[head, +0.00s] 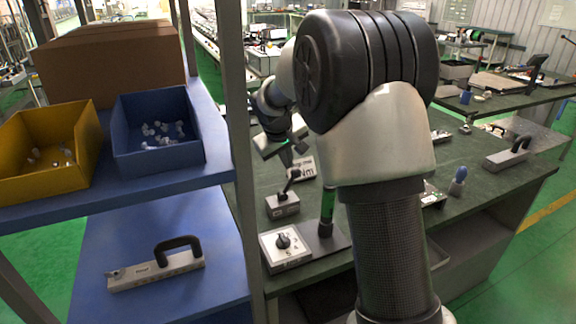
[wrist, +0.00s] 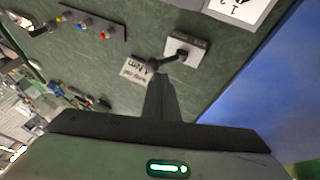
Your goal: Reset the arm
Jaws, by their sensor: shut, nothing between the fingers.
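My arm rises in front of the green-topped bench (head: 465,195) in the head view and bends over it. My gripper (head: 299,150) hangs above the bench, left of my arm, near a small grey box with a black lever (head: 283,204). In the wrist view the fingers of my gripper (wrist: 159,85) are together and hold nothing. The lever box (wrist: 187,50) lies beyond their tips there; I cannot tell the exact gap. A white printed card (wrist: 137,70) lies beside it.
A box with a black knob (head: 286,247) stands at the bench's near edge. Another handled block (head: 507,155) lies at right.

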